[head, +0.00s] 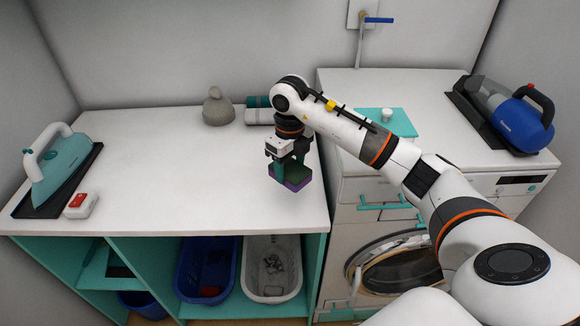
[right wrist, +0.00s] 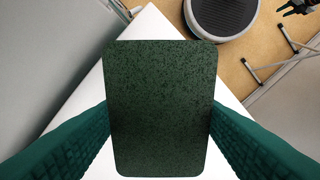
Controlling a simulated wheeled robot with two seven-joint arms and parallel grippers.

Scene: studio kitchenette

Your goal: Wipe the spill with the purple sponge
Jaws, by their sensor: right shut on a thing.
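My right gripper (head: 290,169) is shut on the purple sponge (head: 299,184) over the right part of the white counter. The sponge has a purple lower layer and a dark green top. In the right wrist view the green top of the sponge (right wrist: 162,110) fills the middle, between the two teal fingers. I cannot tell whether its underside touches the counter. I see no spill on the visible counter; the area under and behind the sponge and gripper is hidden. My left gripper does not show.
The white counter (head: 160,170) is mostly clear. A teal iron (head: 62,168) and a red-and-white box (head: 80,205) stand at left. A grey cone-shaped thing (head: 217,108) and rolled towels (head: 258,116) are at the back. A blue vacuum (head: 522,122) lies at far right.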

